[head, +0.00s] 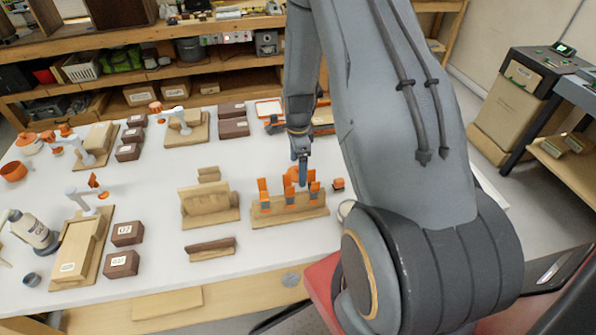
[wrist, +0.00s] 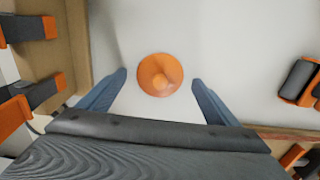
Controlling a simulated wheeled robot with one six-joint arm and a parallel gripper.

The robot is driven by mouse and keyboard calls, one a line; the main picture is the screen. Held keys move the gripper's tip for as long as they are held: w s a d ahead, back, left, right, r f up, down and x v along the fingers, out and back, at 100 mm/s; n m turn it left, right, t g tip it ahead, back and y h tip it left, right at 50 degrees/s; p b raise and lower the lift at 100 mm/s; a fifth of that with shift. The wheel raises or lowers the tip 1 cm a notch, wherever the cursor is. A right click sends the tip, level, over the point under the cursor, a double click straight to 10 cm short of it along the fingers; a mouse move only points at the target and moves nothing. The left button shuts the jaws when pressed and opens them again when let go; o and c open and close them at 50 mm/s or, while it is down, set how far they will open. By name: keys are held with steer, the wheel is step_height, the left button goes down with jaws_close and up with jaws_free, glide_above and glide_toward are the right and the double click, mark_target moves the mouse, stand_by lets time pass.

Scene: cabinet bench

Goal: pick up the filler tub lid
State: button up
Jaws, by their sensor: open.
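The filler tub lid appears to be the round orange disc with a raised knob (wrist: 160,74) lying on the pale bench top in the wrist view. My gripper (wrist: 159,78) is open, with one blue-grey finger on each side of the lid and visible gaps to it. Nothing is held. I cannot tell how high the fingertips are above the bench. In the head view my gripper (head: 303,178) points down just behind the orange clamps, and the lid is hard to tell apart from the orange parts there.
A wooden stand (head: 262,218) with several orange and dark clamps (head: 289,195) is close to my gripper. It also shows at the wrist view's left (wrist: 74,55). An orange and black piece (wrist: 300,80) lies to the right. Dark boxes (head: 122,265) stand farther left.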

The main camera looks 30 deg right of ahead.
steer(key=shift+f, duration=0.1)
steer(key=c, duration=1.1)
steer(key=shift+c, duration=0.2)
